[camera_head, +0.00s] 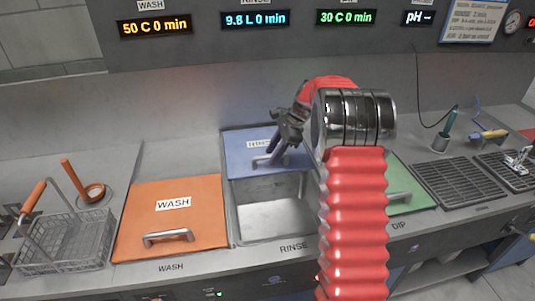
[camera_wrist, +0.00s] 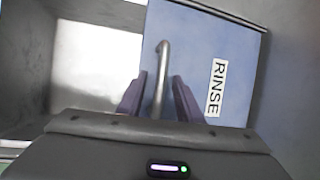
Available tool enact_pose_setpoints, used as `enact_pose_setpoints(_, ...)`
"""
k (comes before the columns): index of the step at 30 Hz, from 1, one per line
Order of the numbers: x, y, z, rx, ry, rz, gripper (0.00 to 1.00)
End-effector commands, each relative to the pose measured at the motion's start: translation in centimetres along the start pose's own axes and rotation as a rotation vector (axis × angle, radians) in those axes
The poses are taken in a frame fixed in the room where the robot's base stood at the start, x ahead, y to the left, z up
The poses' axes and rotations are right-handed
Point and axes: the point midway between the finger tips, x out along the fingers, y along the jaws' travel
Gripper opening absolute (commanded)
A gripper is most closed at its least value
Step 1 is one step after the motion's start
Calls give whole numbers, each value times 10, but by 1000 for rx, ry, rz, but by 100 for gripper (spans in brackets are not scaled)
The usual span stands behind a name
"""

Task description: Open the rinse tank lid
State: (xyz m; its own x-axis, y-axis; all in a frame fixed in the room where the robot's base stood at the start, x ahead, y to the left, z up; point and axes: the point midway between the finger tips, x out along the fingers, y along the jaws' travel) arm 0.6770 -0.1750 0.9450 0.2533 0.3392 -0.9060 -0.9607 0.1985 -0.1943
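The blue rinse lid (camera_head: 240,149) lies at the back of the rinse tank, and the tank's metal basin (camera_head: 272,218) shows open in front of it. I cannot tell whether the lid lies flat or tilts. The lid's metal bar handle (camera_head: 262,161) is at its front part. In the wrist view the lid (camera_wrist: 200,45) shows its RINSE label, with the handle (camera_wrist: 162,62) running between my two dark fingers. My gripper (camera_head: 279,154) is at the handle, also seen in the wrist view (camera_wrist: 158,85). A gap shows on each side of the handle, so the gripper looks open.
The orange wash lid (camera_head: 172,222) covers the tank on the left. The green dip lid (camera_head: 410,195) is on the right, partly hidden by my arm. A wire basket (camera_head: 65,240) stands at far left.

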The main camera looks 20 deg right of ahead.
Motion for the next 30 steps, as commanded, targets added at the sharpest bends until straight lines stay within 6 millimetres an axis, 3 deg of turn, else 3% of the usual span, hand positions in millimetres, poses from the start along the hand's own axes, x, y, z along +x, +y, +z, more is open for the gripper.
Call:
enact_pose_setpoints(8, -20, -1, 0, 0, 1, -2, 33)
enact_pose_setpoints(24, -112, -3, -1, 1, 1, -3, 33)
enact_pose_setpoints(30, -132, -3, -1, 1, 1, -1, 33)
